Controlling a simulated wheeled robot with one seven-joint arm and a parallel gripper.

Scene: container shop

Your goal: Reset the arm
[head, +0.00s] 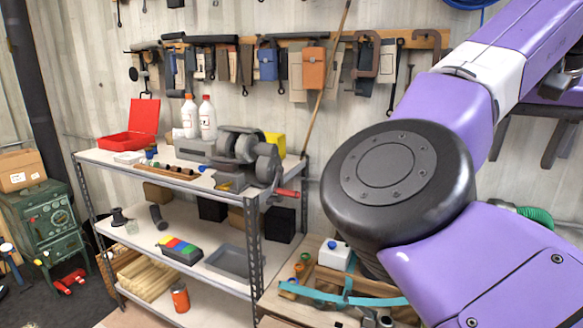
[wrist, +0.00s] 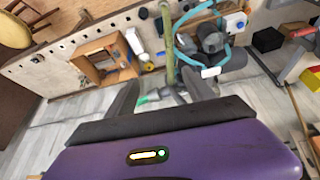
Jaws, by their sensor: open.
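My purple arm with a large black joint fills the right side of the head view, in front of the wooden bench. The gripper itself is not seen there. In the wrist view, my gripper (wrist: 164,90) shows two dark fingers spread apart. It is open, and nothing is clamped between the fingers. A greenish upright pole (wrist: 169,55) shows beyond the gap; I cannot tell how far away it is.
Tools hang on the wall behind. In the wrist view, a wooden box (wrist: 105,60) lies beyond the gripper.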

